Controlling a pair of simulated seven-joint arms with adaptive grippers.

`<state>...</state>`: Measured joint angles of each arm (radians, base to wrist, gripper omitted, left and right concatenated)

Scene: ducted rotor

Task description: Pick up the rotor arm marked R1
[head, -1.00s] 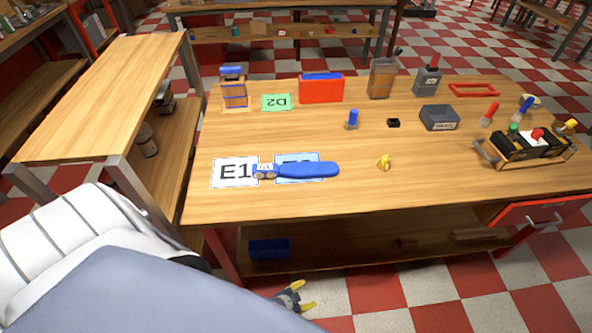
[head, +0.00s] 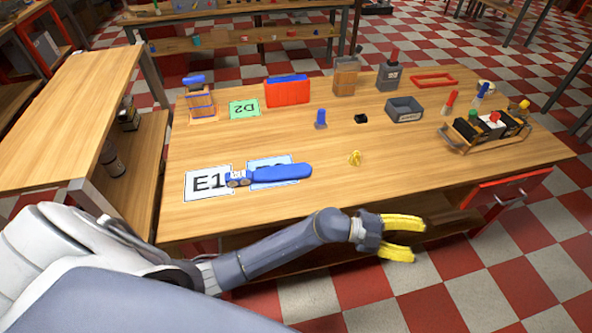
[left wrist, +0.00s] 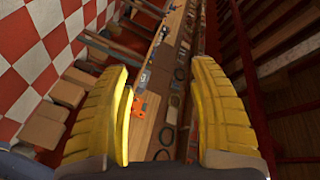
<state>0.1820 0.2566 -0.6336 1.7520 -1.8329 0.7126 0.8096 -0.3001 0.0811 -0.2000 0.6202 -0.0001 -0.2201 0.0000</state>
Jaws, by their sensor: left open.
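A blue rotor arm (head: 278,173) with a grey end at its left lies flat on the wooden table. I cannot read a marking R1 on it. It lies across a light blue card (head: 262,163), whose label it partly hides, and its grey end reaches the white E1 card (head: 207,183). My left gripper (head: 405,238), with yellow fingers, is open and empty off the table's front edge, right of and nearer than the rotor arm. Its spread fingers also show in the left wrist view (left wrist: 163,115). My right gripper is out of view.
A small yellow part (head: 355,158) lies right of the rotor arm. Behind are a green D2 card (head: 244,109), a red box (head: 287,92), a blue-topped part (head: 320,119) and a grey bin (head: 404,109). A tool caddy (head: 487,130) stands at the right. The table's front right is clear.

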